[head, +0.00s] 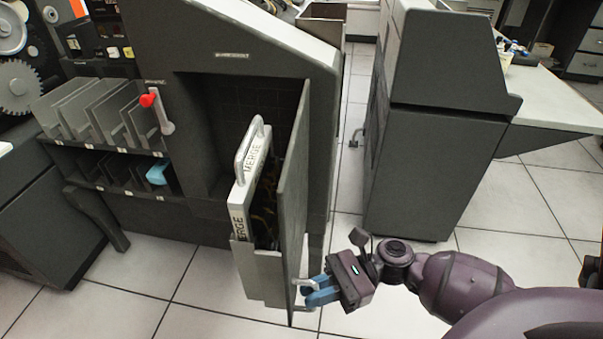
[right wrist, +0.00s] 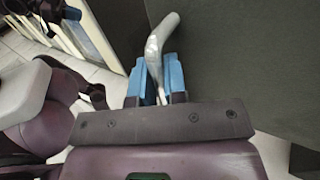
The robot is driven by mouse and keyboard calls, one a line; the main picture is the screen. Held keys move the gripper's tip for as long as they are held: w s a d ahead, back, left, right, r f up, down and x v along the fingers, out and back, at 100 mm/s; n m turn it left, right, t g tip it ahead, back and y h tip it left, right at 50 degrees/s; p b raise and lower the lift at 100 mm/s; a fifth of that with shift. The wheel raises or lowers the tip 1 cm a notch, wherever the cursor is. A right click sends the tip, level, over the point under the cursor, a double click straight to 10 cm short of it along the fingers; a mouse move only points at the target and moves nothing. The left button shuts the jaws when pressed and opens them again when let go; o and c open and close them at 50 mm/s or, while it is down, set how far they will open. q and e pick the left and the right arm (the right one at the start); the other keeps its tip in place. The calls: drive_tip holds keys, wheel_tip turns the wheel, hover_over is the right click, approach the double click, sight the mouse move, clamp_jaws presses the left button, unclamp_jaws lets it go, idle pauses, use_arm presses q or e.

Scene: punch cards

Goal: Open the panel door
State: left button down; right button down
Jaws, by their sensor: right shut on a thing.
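The dark panel door (head: 293,190) stands swung out from the grey cabinet (head: 215,60), seen nearly edge-on in the head view. Behind it the recess is open, and a white unit marked MERGE (head: 247,185) with a handle shows there. My right gripper (head: 312,291) is at the door's lower outer edge, its blue fingers shut on the door handle (head: 303,284). In the right wrist view the grey handle (right wrist: 155,55) runs between the blue fingers (right wrist: 158,82), with the dark door face behind. My left gripper is not in view.
A second dark cabinet (head: 435,120) stands to the right, with a strip of tiled floor (head: 345,205) between. Slotted shelves (head: 100,125) with a red-knobbed lever (head: 158,108) are on the left. The floor in front is clear.

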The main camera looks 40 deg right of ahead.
drive_tip(key=shift+s+d, duration=0.3)
drive_tip(key=shift+d, duration=0.05)
drive_tip(key=shift+f, duration=0.1)
drive_tip(key=c, duration=1.6)
unclamp_jaws()
drive_tip(key=shift+d, duration=0.1)
drive_tip(key=o, duration=0.4)
drive_tip(key=shift+s+d, duration=0.2)
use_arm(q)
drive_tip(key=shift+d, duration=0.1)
use_arm(e)
drive_tip(key=shift+a, duration=0.1)
use_arm(q)
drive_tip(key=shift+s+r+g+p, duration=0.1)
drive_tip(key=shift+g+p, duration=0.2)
drive_tip(key=shift+p, duration=0.7)
use_arm(e)
drive_tip(key=v, duration=1)
drive_tip(key=shift+d, duration=0.4)
